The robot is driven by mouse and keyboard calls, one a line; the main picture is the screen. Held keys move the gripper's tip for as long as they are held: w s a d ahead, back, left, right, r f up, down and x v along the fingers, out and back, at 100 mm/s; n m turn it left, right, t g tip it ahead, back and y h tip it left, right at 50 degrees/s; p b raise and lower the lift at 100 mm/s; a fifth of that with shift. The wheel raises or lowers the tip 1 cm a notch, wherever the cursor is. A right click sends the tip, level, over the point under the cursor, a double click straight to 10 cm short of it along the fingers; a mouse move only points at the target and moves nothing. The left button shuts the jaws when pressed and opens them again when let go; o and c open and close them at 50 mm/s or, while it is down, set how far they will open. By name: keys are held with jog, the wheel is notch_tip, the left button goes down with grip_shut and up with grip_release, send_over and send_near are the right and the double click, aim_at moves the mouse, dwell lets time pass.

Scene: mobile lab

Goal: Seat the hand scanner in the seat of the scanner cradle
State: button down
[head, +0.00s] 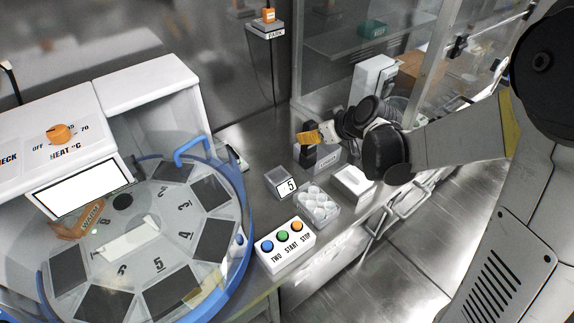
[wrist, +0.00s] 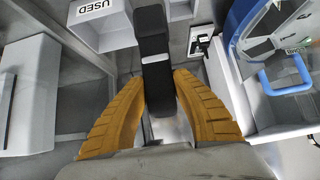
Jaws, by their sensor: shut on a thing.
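My gripper (wrist: 160,82) has its two orange fingers closed on the sides of the hand scanner (wrist: 152,35), a long black block, in the wrist view. In the head view my gripper (head: 311,137) is above the bench, with the dark scanner (head: 307,156) hanging roughly upright beneath it, beside a grey box. A small black-and-white holder (wrist: 201,42), perhaps the scanner cradle, stands right of the scanner in the wrist view, apart from it. It also seems to show beside the round machine in the head view (head: 236,156). Its seat cannot be made out clearly.
The grey box marked USED (wrist: 92,28) is close to the scanner. The round machine's blue handle (head: 193,150) borders the left; bare bench lies between.

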jog(key=w+a+f+b, duration=0.1)
jog(key=a+f+b, duration=0.3)
jog(key=a+f, duration=0.5)
jog(key=shift+w+f+b, duration=0.25)
jog(key=shift+f+b, duration=0.05)
jog(key=shift+a, duration=0.1)
jog(key=shift+f, duration=0.2)
jog(key=c, duration=1.1)
grip_release()
jog(key=shift+c, duration=0.2)
jog(key=shift+r, duration=0.15)
